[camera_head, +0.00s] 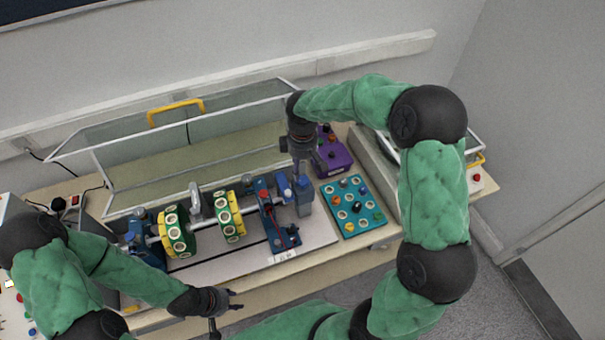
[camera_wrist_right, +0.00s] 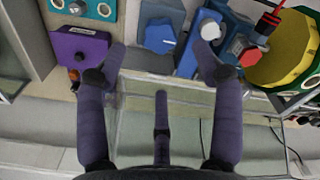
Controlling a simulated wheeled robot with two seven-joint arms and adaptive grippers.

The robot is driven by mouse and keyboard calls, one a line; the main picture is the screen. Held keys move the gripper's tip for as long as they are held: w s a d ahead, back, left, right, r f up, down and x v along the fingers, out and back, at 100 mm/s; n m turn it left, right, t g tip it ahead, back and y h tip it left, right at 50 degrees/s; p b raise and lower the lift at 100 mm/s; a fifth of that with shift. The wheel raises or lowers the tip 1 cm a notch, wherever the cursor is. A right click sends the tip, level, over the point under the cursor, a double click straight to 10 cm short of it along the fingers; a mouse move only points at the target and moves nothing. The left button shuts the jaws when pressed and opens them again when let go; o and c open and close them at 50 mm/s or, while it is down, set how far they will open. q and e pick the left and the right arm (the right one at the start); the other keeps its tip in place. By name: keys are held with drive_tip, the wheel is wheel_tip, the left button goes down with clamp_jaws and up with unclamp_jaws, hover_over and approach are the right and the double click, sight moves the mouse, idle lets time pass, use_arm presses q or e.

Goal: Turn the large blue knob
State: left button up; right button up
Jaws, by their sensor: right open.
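The large blue knob (camera_wrist_right: 160,38) sits on a grey-blue block in the right wrist view, between my right gripper's two spread fingers. In the head view the block (camera_head: 305,204) stands at the right end of the shaft rig, and the gripper hides most of the knob. My right gripper (camera_wrist_right: 160,56) is open, pointing down at the block; it also shows in the head view (camera_head: 302,174). I cannot tell whether a finger touches the knob. My left gripper (camera_head: 227,308) is apart from the rig, near the table's front edge, with its fingers spread and empty.
A purple box (camera_head: 331,155) and a teal panel of coloured knobs (camera_head: 350,215) stand right of the block. A blue block with a white cylinder (camera_wrist_right: 208,32) is close beside the knob. Yellow-green discs (camera_head: 229,216) sit on the shaft. A clear cover (camera_head: 190,160) stands behind.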

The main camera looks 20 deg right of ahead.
sight(303, 180)
drive_tip(key=shift+r, duration=2.8)
use_arm(q)
drive_tip(key=shift+s, duration=0.1)
use_arm(e)
drive_tip(key=shift+s+f, duration=0.1)
